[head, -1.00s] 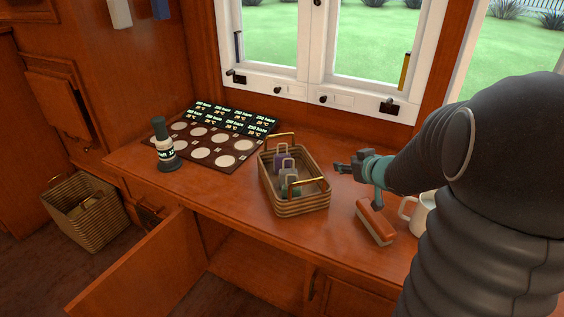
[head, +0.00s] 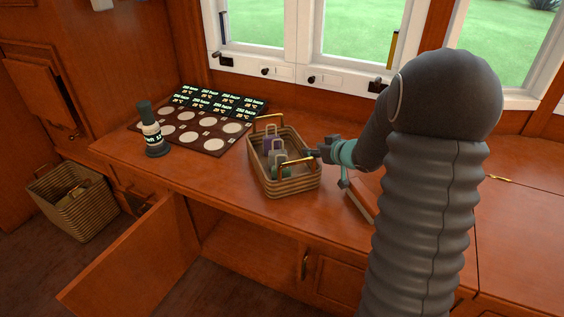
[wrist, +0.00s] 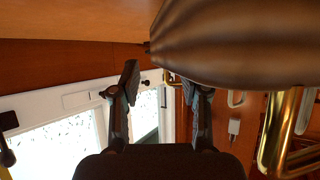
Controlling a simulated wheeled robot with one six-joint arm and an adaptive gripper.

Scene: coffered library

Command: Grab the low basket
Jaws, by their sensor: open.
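A low woven basket (head: 290,185) with two raised handles stands on the wooden counter in the head view. It holds small tagged items, one purple (head: 270,146) and one grey (head: 279,158). My gripper (head: 316,153) is at the basket's right side, by its near right handle (head: 296,161), and contact cannot be told. The wrist view shows my gripper (wrist: 163,88) with its two dark fingers apart and nothing clearly between them. A brass bar (wrist: 277,130) is close at the right there. Another woven basket (head: 80,205) stands on the floor at the left.
A dark bottle (head: 152,135) and a board with round pale discs (head: 190,135) are left of the counter basket. A red-brown brush (head: 360,203) lies right of it, partly behind my arm. An open cabinet door (head: 135,262) juts out in front. Windows stand behind.

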